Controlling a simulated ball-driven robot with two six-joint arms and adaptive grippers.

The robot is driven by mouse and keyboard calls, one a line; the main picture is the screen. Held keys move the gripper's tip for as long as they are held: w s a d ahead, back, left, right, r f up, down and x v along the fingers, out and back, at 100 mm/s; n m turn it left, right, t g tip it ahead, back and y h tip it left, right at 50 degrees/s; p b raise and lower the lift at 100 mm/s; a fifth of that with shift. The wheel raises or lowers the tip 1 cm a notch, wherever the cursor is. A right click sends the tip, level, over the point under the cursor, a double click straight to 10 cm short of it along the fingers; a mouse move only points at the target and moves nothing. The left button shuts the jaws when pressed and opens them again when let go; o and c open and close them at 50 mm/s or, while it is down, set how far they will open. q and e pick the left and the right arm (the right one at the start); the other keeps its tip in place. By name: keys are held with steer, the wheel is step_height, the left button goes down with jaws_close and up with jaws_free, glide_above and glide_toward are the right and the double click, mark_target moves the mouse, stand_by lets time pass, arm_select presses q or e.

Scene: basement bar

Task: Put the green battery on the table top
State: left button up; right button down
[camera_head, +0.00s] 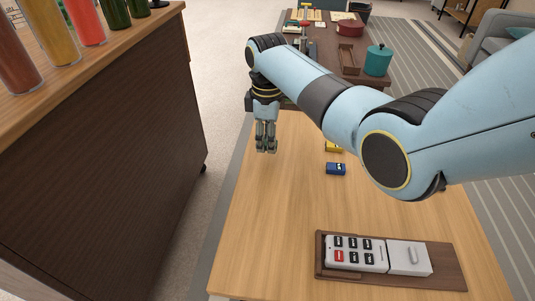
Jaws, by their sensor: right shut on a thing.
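My right gripper (265,146) hangs fingers down over the far left part of the light wooden table top (270,220). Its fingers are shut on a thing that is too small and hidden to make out. I cannot pick out a green battery anywhere in view. A blue battery (336,169) lies on the table, right of the gripper. My left gripper is not in view.
A white remote (342,255) and its white cover piece (408,257) lie on a dark wooden tray (447,278) at the front right. The table's left middle is clear. A dark bar counter (110,140) with bottles stands left. A dark table with a teal pot (378,61) stands behind.

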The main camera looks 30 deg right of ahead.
mark_target(268, 159)
step_height(268, 159, down, 3)
steer(key=shift+s+f+b, duration=0.1)
steer(key=shift+b, duration=0.6)
steer(key=shift+f, duration=0.3)
steer(key=shift+r, duration=0.1)
steer(key=c, duration=1.4)
jaws_free()
steer(key=o, duration=0.3)
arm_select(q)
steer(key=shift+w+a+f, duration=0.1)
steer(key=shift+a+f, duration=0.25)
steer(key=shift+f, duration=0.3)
arm_select(e)
steer(key=shift+o, duration=0.2)
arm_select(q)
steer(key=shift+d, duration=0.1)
